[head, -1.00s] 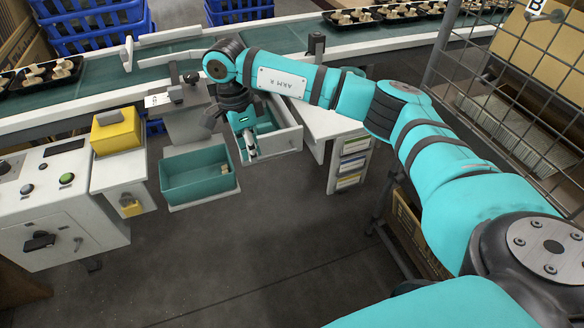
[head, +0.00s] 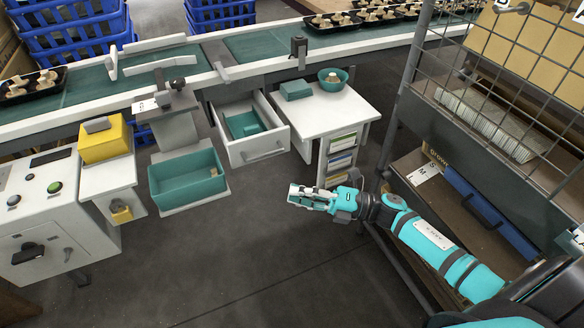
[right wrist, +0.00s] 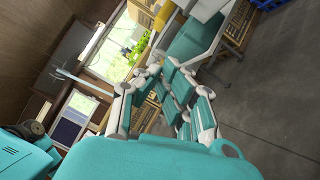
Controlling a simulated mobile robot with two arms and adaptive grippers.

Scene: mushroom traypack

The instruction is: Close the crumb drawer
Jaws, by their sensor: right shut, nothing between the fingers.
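The drawer (head: 260,149) under the conveyor is pulled open toward me. It is white with a bar handle on its front, and a teal tray (head: 241,124) with a teal block in it lies inside. My right gripper (head: 291,196) is shut and empty, held in front of the drawer and to its lower right, apart from it. Its fingers also show in the right wrist view (right wrist: 170,82). My left gripper is in neither view.
A teal bin (head: 187,199) stands left of the drawer. A white side table (head: 335,119) with a teal bowl (head: 333,80) and teal box is on the right. A wire-mesh rack (head: 412,115) stands further right. The floor in front is clear.

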